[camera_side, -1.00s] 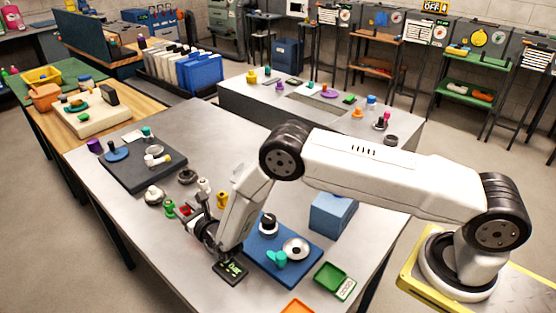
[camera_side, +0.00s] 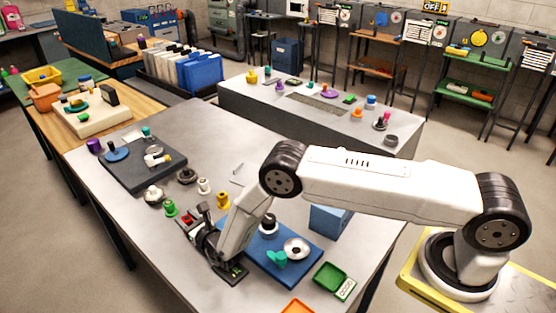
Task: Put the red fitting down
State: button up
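A small red piece (camera_side: 188,221), which looks like the red fitting, shows at the left side of the dark wrist and gripper parts. My gripper (camera_side: 214,250) is low over the front left of the grey table. Its fingers are small, dark and partly hidden, so I cannot tell whether they are open or grip the red piece. A dark flat device (camera_side: 233,272) lies just below the gripper and is partly covered by it.
A blue mat (camera_side: 298,268) with a silver disc (camera_side: 296,249) and a teal piece (camera_side: 277,260) lies right of the gripper. Green (camera_side: 170,208), white (camera_side: 204,187) and yellow (camera_side: 223,200) fittings stand behind it. A green tray (camera_side: 330,277) is at the front right.

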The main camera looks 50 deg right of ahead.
jog(key=o, duration=0.3)
jog(key=shift+o, duration=0.2)
jog(key=shift+r, duration=0.15)
jog(key=shift+s, duration=1.2)
jog(key=shift+s+r, duration=0.15)
jog(key=shift+s, duration=0.2)
notch_tip(320, 180, up, 7)
